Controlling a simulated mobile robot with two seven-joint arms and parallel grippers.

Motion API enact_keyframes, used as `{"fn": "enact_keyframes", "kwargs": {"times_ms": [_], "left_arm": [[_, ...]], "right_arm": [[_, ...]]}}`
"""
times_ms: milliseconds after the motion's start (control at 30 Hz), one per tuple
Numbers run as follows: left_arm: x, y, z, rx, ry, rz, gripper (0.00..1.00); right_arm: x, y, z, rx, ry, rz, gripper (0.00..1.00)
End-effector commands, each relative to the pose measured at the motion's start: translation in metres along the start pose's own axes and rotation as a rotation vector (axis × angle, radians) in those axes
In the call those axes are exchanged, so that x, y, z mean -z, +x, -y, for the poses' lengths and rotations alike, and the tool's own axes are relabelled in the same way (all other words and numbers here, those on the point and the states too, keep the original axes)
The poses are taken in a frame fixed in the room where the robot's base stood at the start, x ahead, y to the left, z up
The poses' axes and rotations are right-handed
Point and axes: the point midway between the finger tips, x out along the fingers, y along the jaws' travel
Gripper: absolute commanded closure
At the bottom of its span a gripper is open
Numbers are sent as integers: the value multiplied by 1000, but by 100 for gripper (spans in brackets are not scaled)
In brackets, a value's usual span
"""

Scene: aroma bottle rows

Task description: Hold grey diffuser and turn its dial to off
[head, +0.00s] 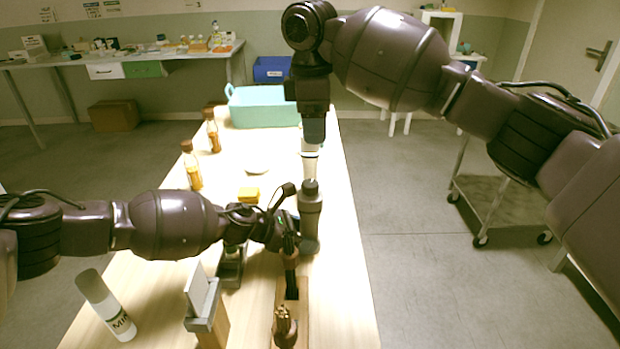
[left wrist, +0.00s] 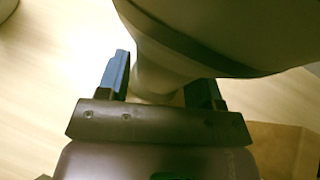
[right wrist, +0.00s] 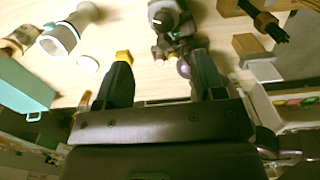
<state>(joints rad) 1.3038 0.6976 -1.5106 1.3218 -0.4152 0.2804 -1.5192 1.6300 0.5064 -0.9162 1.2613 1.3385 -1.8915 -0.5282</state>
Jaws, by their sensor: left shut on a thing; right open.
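The grey diffuser (head: 311,218) stands upright on the table, right of the middle. My left gripper (head: 288,224) is shut on its body from the left. In the left wrist view the diffuser's pale, curved body (left wrist: 215,35) fills the upper right, in front of the fingers (left wrist: 165,82). My right gripper (head: 313,140) points down above and beyond the diffuser. In the right wrist view its fingers (right wrist: 163,80) are apart with nothing between them. The diffuser's dark round top (right wrist: 167,14) shows there with a pale mark; I cannot tell the dial setting.
A white cylinder (head: 310,158) stands behind the diffuser. A teal bin (head: 265,108) is at the back. A white labelled bottle (head: 104,303) and wooden stands (head: 213,327) are in front.

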Motion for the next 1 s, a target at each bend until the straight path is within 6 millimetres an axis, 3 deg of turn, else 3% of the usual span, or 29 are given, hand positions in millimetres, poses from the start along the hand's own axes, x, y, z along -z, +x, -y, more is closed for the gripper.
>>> {"fn": "enact_keyframes", "kwargs": {"times_ms": [33,233,533,1000], "left_arm": [[9,2,2,3,-4,-9,53],[9,2,2,3,-4,-9,53],[9,2,2,3,-4,-9,53],[9,2,2,3,-4,-9,53]], "right_arm": [[1,5,0,10,-62,-7,37],[7,7,2,19,-262,-45,37],[8,17,2,16,-341,-50,37],[12,93,4,16,-338,-49,37]]}}
